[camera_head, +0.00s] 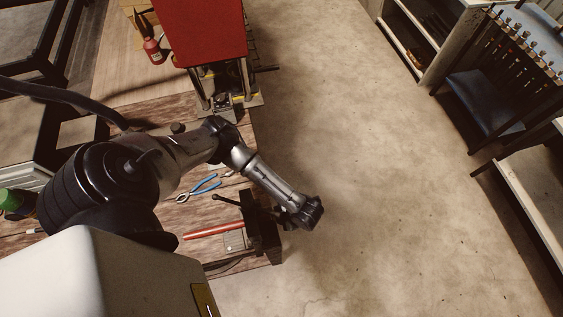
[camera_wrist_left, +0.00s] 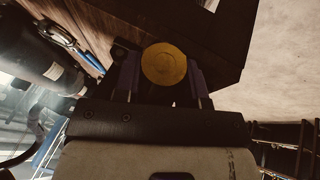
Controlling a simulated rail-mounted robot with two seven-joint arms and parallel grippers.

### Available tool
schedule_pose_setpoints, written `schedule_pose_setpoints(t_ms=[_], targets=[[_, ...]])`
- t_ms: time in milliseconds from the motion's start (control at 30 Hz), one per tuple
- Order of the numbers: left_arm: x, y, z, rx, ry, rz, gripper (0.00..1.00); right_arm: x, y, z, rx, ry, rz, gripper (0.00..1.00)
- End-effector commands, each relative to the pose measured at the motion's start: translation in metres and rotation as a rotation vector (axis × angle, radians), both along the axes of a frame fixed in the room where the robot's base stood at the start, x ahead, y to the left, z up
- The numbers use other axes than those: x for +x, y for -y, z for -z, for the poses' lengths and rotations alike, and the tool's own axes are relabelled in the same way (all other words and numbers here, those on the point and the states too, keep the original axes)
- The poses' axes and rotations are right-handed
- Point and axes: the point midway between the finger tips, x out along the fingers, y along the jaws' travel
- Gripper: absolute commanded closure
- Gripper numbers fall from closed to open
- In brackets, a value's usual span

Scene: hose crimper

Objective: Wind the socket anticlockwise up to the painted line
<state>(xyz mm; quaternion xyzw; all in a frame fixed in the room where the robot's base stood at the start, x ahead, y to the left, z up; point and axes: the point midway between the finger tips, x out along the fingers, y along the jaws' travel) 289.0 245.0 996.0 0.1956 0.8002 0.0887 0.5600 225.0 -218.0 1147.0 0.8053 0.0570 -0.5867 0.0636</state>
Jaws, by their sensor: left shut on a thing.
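In the left wrist view a round yellow-brass end face, which looks like the socket (camera_wrist_left: 163,62), sits between the two fingers of my left gripper (camera_wrist_left: 161,80). The gripper is shut on it. In the head view my left arm reaches over the bench, and its dark wrist end (camera_head: 302,213) is just right of the dark vise (camera_head: 262,235) at the bench edge. A red hose (camera_head: 212,230) runs left from the vise. The fingers and socket are not clear in the head view, and I cannot see a painted line. My right gripper is not in view.
The wooden bench (camera_head: 215,257) carries blue-handled pliers (camera_head: 200,188) left of the vise. A red machine (camera_head: 203,30) stands at its far end, with a red bottle (camera_head: 153,50) beside it. Clear floor (camera_head: 375,190) lies right of the bench; racks stand farther right.

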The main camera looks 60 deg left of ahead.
Motion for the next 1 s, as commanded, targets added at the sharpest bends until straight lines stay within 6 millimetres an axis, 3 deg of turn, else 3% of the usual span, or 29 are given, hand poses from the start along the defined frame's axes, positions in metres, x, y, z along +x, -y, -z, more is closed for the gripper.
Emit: schedule_pose_setpoints(t_ms=[500, 533, 600, 800, 1000], targets=[[0.0008, 0.0004, -0.0002, 0.019, 0.006, -0.001, 0.86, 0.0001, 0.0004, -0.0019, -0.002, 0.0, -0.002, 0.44], [0.0008, 0.0004, -0.0002, 0.019, 0.006, -0.001, 0.6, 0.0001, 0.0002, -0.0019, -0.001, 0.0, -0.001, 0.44], [0.0008, 0.0004, -0.0002, 0.019, 0.006, 0.0, 0.53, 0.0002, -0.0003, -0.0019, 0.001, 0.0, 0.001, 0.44], [0.0004, 0.0003, 0.0, 0.019, 0.006, 0.0, 0.36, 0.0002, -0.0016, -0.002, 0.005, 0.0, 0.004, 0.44], [0.0003, 0.0004, -0.0002, 0.019, 0.005, 0.0, 0.36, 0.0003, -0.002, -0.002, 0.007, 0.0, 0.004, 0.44]])
